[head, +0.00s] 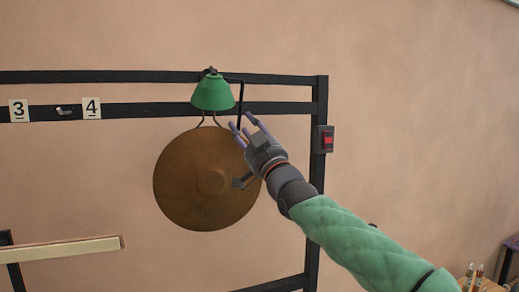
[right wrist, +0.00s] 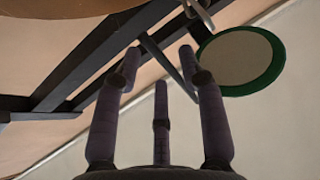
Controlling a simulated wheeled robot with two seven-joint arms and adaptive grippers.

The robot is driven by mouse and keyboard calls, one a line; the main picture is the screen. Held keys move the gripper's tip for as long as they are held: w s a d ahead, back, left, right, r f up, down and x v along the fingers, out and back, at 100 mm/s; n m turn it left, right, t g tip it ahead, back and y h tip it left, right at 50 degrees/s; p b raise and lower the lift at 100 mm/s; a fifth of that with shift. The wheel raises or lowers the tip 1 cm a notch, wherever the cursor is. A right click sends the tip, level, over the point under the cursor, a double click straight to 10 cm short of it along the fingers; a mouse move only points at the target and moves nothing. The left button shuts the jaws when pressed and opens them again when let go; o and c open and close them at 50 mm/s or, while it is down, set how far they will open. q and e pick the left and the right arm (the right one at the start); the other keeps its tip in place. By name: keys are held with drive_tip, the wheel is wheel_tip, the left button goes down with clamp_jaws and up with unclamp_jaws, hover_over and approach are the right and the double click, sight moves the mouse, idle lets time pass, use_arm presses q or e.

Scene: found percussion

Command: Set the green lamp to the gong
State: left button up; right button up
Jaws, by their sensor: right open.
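The green lamp (head: 213,93) has a cone shade and hangs at the top bar of the black frame, above the gong. The round brown gong (head: 200,180) hangs from wire hooks below it. My right gripper (head: 242,123) is open and empty, its purple fingers pointing up, just right of and below the lamp and in front of the gong's upper right edge. In the right wrist view the fingers (right wrist: 160,60) are spread, and the green-rimmed underside of the lamp (right wrist: 240,58) shows to their right, apart from them. My left gripper is out of view.
The black frame (head: 318,100) has two top bars and a right post with a red switch (head: 327,139). A thin black rod (head: 241,100) hangs beside the lamp. Number cards 3 (head: 19,110) and 4 (head: 92,108) flank a small hook (head: 65,110). A pale beam (head: 70,249) juts in at lower left.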

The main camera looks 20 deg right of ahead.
drive_tip(key=v, duration=0.9)
drive_tip(key=shift+f, duration=0.15)
